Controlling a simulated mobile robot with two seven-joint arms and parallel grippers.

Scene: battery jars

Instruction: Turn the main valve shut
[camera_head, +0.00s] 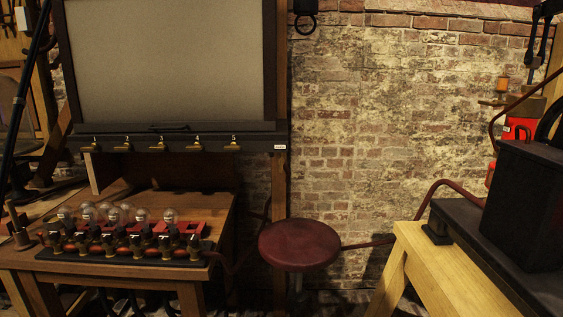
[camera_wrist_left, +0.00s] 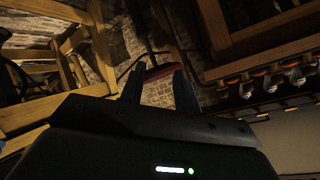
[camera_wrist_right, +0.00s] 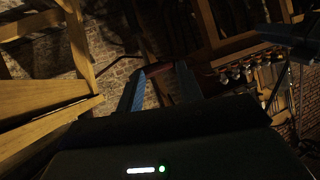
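I cannot tell for certain which thing is the main valve. A small brass fitting with an amber top (camera_head: 502,86) stands near the right edge of the head view, beside a red body (camera_head: 520,130) and a dark red pipe (camera_head: 462,185). No turning handle is clear on it. My left gripper (camera_wrist_left: 158,88) is open and empty in the left wrist view. My right gripper (camera_wrist_right: 161,85) is open and empty in the right wrist view.
A round dark red seat-like disc (camera_head: 300,245) stands in the middle. At left, a wooden bench (camera_head: 215,225) carries a row of bulbs (camera_head: 115,215) below a grey panel (camera_head: 165,60) with brass taps. At right, a black box (camera_head: 525,205) sits on a dark-topped wooden bench (camera_head: 425,262).

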